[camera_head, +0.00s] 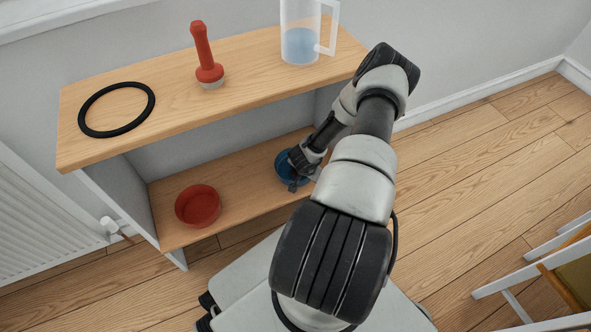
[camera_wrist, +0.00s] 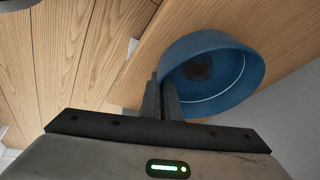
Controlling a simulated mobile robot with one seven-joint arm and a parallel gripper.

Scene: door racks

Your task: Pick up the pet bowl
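A blue bowl (camera_head: 286,167) is at the lower shelf of the rack, right of a red bowl (camera_head: 198,205). The task's pet bowl could be either; I cannot tell from looks alone. My gripper (camera_head: 296,183) is at the blue bowl and partly covers it. In the wrist view, the blue bowl (camera_wrist: 235,75) shows its inside, with a dark patch on the bottom. My gripper's fingers (camera_wrist: 163,92) are close together at its near rim, one outside and one inside, with the wall between them. I cannot tell whether the bowl is lifted.
The upper shelf (camera_head: 160,95) overhangs the lower one and holds a black ring (camera_head: 118,132), a red-handled tool (camera_head: 205,55) and a clear jug (camera_head: 300,35) with blue liquid. A radiator (camera_head: 45,230) stands left. A chair (camera_head: 560,265) is at the right.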

